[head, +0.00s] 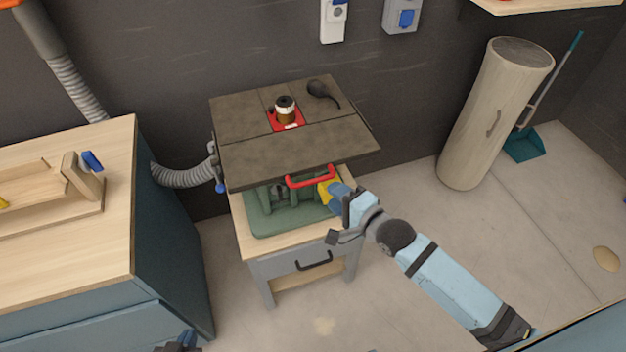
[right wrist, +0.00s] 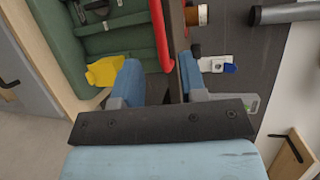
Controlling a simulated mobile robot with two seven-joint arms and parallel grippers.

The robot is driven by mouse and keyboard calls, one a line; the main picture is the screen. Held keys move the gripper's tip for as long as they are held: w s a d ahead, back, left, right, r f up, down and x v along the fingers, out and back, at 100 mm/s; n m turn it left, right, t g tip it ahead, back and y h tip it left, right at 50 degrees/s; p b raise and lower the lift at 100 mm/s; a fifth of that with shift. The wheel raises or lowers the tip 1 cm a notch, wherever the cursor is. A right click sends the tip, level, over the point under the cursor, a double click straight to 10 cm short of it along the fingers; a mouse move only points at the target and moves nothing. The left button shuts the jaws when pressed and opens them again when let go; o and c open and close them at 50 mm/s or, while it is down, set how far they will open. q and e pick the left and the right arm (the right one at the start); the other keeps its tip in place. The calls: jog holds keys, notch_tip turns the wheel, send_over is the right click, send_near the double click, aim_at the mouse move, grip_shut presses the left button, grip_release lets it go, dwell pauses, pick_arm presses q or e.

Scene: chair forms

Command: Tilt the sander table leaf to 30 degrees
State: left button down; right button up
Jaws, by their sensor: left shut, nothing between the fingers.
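The sander table leaf (head: 290,152) is the dark front panel of the table top; its exact angle is hard to tell. A red handle (head: 310,177) sits at its front edge. In the right wrist view the leaf's edge (right wrist: 176,30) shows nearly edge-on, with the red handle (right wrist: 160,35) beside it. My right gripper (head: 337,192) is at the leaf's front right, by the handle. Its blue fingers (right wrist: 160,80) are apart, one on each side of the leaf's edge, with a gap at the left finger. My left gripper (head: 178,344) is shut and empty at the bottom edge, partly cut off.
A green housing (head: 262,215) lies under the leaf, with a yellow part (right wrist: 104,71) close to my right fingers. A wooden-topped bench (head: 110,210) stands at the left, joined by a grey hose (head: 183,178). A log-like cylinder (head: 490,115) stands at the right.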

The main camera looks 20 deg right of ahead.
aim_at(314, 180)
jog(key=x, duration=0.8)
jog(key=shift+a+f, duration=0.1)
jog(key=shift+c, duration=0.3)
grip_shut()
